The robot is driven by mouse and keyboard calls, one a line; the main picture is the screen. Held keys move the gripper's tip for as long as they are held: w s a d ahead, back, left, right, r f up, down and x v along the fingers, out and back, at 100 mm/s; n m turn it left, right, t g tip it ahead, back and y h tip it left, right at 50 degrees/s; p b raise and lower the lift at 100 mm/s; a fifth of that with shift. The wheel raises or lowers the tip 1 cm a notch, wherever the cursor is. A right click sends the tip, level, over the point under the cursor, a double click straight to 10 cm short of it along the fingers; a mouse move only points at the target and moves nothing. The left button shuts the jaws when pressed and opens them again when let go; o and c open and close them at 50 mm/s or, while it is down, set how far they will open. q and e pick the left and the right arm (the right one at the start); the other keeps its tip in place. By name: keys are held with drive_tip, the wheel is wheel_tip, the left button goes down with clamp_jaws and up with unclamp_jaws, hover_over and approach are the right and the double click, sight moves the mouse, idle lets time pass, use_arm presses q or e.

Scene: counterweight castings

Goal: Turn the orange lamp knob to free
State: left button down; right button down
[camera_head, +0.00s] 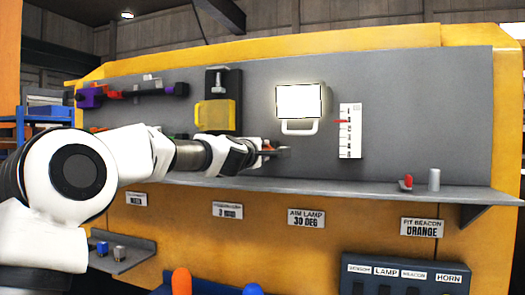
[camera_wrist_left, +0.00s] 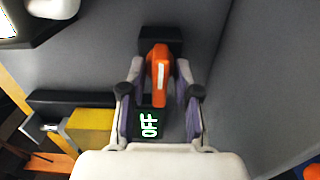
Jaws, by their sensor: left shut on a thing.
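The orange lamp knob (camera_wrist_left: 159,72) is in the left wrist view, on a dark block against the grey panel. A white line on it runs nearly straight up and down in the picture. In the head view the knob is mostly hidden by the gripper. A lit white lamp (camera_head: 299,101) with a pale handle is up and right of the gripper. My right gripper is not in view.
A grey shelf (camera_head: 360,188) runs below the gripper, with a red piece (camera_head: 406,183) and a grey cylinder (camera_head: 434,180) at its right. A white scale (camera_head: 350,131) is right of the lamp. A yellow block (camera_head: 213,114) hangs to the left. A plate (camera_head: 306,218) reads AIM LAMP 30 DEG.

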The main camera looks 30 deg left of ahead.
use_arm(q)
drive_tip(key=shift+r+n, duration=0.25)
drive_tip(key=shift+n, duration=0.25)
drive_tip(key=n, duration=0.2)
drive_tip(key=shift+n+b, duration=0.4)
drive_tip(key=n+b, duration=0.1)
drive_tip(key=n, duration=0.8)
drive_tip(key=shift+w+n+b, duration=0.1)
drive_tip(key=shift+n+b, duration=0.6)
drive_tip(key=shift+n, duration=1.9)
drive_tip(key=c, duration=1.2)
unclamp_jaws()
drive_tip(key=shift+c, duration=0.2)
drive_tip(key=shift+o, duration=0.4)
drive_tip(key=shift+w+f, duration=0.2)
